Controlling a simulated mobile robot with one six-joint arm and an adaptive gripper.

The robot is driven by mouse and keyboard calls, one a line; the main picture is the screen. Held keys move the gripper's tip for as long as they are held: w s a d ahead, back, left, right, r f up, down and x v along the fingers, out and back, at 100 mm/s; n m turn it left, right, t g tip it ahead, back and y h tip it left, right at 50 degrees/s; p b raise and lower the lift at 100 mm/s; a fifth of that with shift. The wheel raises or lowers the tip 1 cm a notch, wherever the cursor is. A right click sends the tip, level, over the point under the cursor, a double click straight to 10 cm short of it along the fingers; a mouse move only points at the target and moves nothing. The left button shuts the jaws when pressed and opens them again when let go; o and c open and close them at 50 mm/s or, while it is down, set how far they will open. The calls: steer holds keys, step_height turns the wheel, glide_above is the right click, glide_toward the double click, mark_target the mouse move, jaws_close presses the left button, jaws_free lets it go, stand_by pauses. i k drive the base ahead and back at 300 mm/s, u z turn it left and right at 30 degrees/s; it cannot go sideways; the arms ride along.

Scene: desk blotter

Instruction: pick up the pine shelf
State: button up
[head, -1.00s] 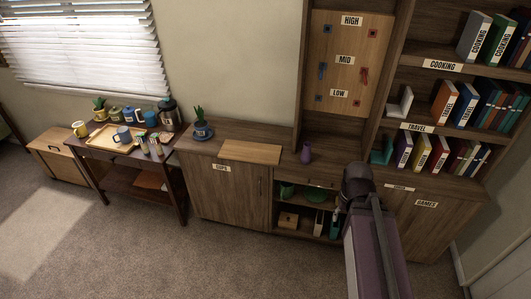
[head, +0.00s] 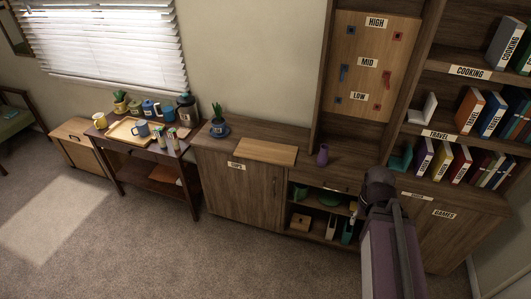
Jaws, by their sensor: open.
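The pine shelf appears to be the flat, light wooden board (head: 265,151) lying on top of the dark wood cabinet (head: 235,188) in the head view. It lies flat near the front of the top, and nothing rests on it. My arm stands at the lower right, in front of the shelving and to the right of the board. My gripper is not visible; no fingers show around the arm. Nothing is seen touching the board.
Above the vase is a panel (head: 365,65) labelled HIGH, MID and LOW, with red and blue fittings. Bookshelves (head: 470,75) fill the right. The carpet in front is clear.

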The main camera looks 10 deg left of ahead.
mark_target(252, 148)
steer(key=i, duration=0.95)
steer(key=z, duration=0.05)
